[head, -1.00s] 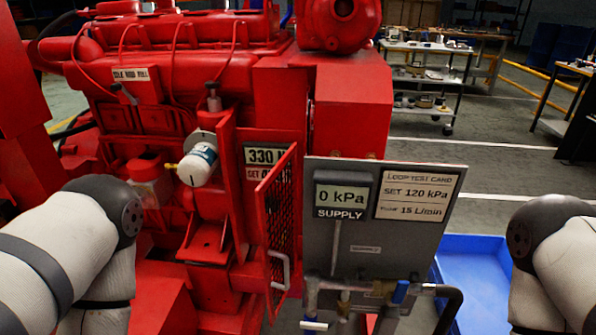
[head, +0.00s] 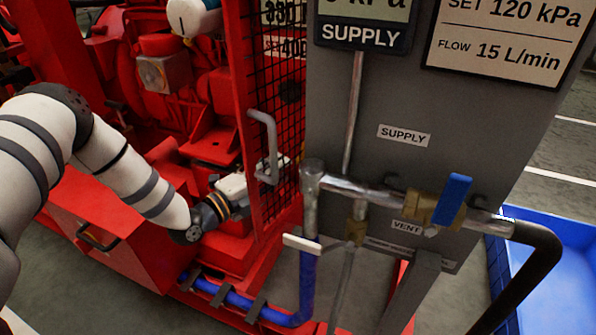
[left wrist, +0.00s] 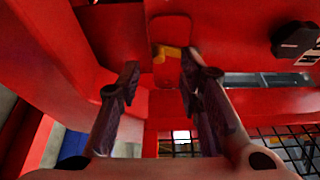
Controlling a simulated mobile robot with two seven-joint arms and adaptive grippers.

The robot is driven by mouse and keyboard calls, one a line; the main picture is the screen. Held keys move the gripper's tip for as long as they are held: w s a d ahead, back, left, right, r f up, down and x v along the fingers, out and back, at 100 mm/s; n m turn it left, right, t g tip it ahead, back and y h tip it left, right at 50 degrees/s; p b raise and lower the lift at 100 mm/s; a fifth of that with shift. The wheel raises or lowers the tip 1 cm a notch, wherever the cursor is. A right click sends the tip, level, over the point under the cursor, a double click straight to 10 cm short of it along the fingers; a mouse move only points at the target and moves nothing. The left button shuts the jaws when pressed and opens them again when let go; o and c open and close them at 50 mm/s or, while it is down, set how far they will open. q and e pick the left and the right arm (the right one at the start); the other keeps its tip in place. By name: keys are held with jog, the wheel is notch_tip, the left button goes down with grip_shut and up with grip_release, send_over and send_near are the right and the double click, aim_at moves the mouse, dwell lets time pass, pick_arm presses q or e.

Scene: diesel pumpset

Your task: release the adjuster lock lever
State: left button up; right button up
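A small yellow lever (left wrist: 168,53) on a red plate shows in the upper middle of the left wrist view; I cannot be sure that it is the adjuster lock lever. My left gripper (left wrist: 158,85) is open there, its two dark fingers apart, with the yellow lever beyond the tips and nothing between them. In the head view my left arm reaches in from the left to the red machine, its wrist low behind the mesh guard (head: 275,110); the fingers are hidden there. My right gripper is not in view.
A grey supply panel (head: 400,90) with pipes and a blue-handled valve (head: 452,198) stands to the right. The guard's grey handle (head: 265,140) is close to my wrist. A black knob (left wrist: 297,40) sits at the wrist view's upper right. A blue bin (head: 560,270) stands on the floor.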

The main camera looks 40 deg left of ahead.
pick_arm(q)
jog(key=w, duration=0.3)
jog(key=w+b, duration=0.1)
jog(key=shift+w+d+f, duration=0.1)
jog(key=shift+w+d, duration=0.15)
jog(key=shift+d, duration=0.1)
grip_shut()
jog(key=shift+w+d+f+n+t, duration=0.15)
jog(key=shift+d+n+t, duration=0.25)
jog(key=shift+d+n, duration=0.5)
jog(key=shift+n, duration=0.7)
jog(key=shift+a, duration=0.1)
grip_release()
